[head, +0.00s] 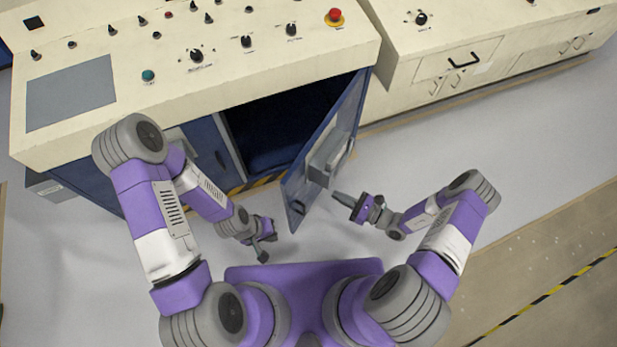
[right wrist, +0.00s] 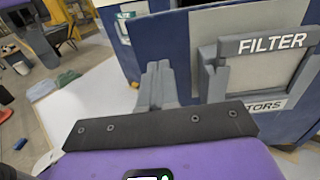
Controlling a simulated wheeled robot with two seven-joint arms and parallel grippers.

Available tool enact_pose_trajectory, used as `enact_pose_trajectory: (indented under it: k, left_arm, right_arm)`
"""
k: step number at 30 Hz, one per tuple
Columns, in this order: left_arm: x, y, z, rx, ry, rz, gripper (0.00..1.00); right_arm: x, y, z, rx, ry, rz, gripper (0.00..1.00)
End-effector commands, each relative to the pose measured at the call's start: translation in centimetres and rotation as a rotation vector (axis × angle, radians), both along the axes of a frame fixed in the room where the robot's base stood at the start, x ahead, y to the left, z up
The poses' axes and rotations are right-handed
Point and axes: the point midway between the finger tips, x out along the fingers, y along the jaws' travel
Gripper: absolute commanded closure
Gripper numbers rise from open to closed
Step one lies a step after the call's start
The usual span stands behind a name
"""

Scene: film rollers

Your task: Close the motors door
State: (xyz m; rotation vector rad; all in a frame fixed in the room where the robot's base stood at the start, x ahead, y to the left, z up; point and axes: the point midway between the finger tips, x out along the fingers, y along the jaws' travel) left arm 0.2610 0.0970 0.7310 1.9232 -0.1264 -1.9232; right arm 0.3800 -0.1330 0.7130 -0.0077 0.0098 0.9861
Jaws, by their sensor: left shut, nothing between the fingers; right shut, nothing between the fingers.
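The motors door (head: 328,135) is a blue panel standing open, swung out from the right side of the dark cabinet opening. In the right wrist view the door (right wrist: 210,35) carries a grey FILTER frame and a label of which "TORS" can be read. My right gripper (head: 335,195) is shut and empty, just right of the door's outer face near its free edge. Its fingers (right wrist: 160,85) show in front of the door; contact cannot be told. My left gripper (head: 264,249) is shut and empty, left of the door's free edge and in front of the opening.
The cream control console (head: 200,85) with knobs and a red emergency button (head: 335,16) overhangs the opening. A second cream cabinet (head: 455,65) stands to the right. Grey floor (head: 430,155) is clear right of the door. In the right wrist view, loose items lie on the floor at left.

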Motion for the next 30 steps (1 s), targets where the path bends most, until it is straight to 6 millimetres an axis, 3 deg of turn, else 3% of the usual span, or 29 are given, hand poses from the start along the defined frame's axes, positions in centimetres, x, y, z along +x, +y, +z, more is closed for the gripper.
enact_pose_trajectory:
  k: [5, 21, 30]
  left_arm:
    - [0.0, 0.0, 0.0, 0.000, 0.000, 0.000, 1.00]
    - [0.0, 0.0, -0.5, 0.000, 0.000, 0.000, 1.00]
    - [0.0, 0.0, -0.6, 0.000, 0.000, 0.000, 1.00]
  right_arm:
    - [1.2, 0.8, 0.1, 0.014, -0.007, -0.026, 1.00]
    - [7.1, 9.5, 0.1, 0.011, -0.007, -0.021, 1.00]
    - [8.3, 11.1, 0.1, 0.011, -0.007, -0.022, 1.00]
